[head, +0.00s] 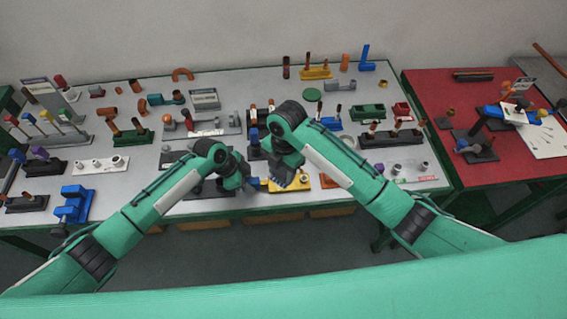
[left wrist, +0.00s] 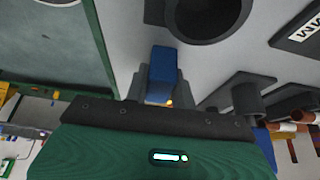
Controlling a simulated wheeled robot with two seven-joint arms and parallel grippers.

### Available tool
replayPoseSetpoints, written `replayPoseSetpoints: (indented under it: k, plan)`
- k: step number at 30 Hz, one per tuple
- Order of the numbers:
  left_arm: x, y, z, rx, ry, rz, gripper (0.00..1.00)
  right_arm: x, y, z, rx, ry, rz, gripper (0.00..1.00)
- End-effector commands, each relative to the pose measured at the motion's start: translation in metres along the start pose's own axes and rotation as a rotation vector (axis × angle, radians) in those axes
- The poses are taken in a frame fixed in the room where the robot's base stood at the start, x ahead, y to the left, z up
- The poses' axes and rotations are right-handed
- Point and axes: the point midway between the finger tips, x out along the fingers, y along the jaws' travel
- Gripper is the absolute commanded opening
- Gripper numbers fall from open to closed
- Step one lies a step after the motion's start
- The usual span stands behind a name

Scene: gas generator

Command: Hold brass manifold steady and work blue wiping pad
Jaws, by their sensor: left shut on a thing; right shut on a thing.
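The brass manifold (head: 291,188) is a yellow block with a round fitting at its right end, near the table's front edge in the head view. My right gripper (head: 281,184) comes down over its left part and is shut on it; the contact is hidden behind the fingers. My left gripper (head: 255,184) is just left of the manifold, shut on a small blue block that looks like the wiping pad (head: 263,185). In the left wrist view the blue pad (left wrist: 162,75) stands between the fingers. I cannot tell whether the pad touches the manifold.
The grey table (head: 240,85) carries many small fixtures and pipe parts on both sides and behind my grippers. A blue clamp (head: 73,207) stands at the front left. A red table (head: 440,90) with more parts adjoins at the right. The green front edge is close to both grippers.

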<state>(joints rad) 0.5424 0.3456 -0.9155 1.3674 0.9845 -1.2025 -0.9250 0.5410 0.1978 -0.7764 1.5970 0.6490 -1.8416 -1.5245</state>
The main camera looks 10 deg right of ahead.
Motion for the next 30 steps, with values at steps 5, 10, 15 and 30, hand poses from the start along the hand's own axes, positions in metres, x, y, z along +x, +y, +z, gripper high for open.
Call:
replayPoseSetpoints:
  k: [5,10,15,30]
  plan:
    - [0.0,0.0,0.0,0.0,0.0,0.001,0.0,0.011,-0.001,0.001,0.003,0.001,-0.003,0.27]
    - [0.0,0.0,0.0,0.0,0.0,0.001,0.0,0.026,-0.001,0.003,0.003,0.001,-0.002,0.27]
    - [0.0,0.0,0.0,0.0,0.0,0.0,0.0,0.041,0.0,0.005,0.005,0.0,-0.002,0.27]
    - [0.0,0.0,0.0,0.0,0.0,0.0,0.0,0.079,0.011,0.021,0.006,0.0,0.0,0.24]
